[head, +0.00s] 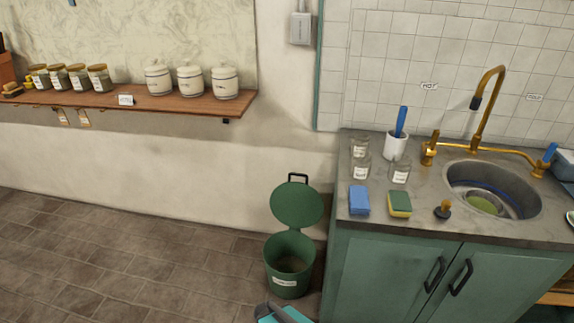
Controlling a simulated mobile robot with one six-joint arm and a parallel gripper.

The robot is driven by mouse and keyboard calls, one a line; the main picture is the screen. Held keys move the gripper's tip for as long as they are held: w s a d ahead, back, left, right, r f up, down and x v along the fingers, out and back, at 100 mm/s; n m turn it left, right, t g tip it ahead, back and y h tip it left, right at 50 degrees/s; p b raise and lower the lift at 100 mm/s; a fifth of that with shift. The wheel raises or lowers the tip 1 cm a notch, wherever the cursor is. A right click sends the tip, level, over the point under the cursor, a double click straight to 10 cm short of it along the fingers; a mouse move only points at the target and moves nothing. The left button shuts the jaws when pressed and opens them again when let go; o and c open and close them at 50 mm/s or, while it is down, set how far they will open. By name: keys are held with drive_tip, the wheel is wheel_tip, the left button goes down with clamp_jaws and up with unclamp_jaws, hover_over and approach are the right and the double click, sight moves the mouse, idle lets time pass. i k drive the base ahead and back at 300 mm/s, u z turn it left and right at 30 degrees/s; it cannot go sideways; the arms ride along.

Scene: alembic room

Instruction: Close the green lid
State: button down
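The green lid (297,204) is round with a dark handle (298,178) at its top. It stands raised and open at the back of a green bin (288,282), leaning towards the wall. The bin stands on the floor beside the sink cabinet, has a white label on its front, and its dark inside shows. A teal and grey piece, which looks like part of my arm, shows at the bottom edge just below the bin. The fingers of my gripper cannot be made out.
The teal sink cabinet (390,282) stands close on the bin's right. Its counter (435,205) holds jars, a blue sponge and a green-yellow sponge. A wooden shelf (120,103) with jars hangs at the upper left. The tiled floor (120,260) left of the bin is clear.

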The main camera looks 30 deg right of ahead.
sight(297, 204)
drive_tip(key=u, duration=0.4)
drive_tip(key=i, duration=1.15)
drive_tip(key=u, duration=0.15)
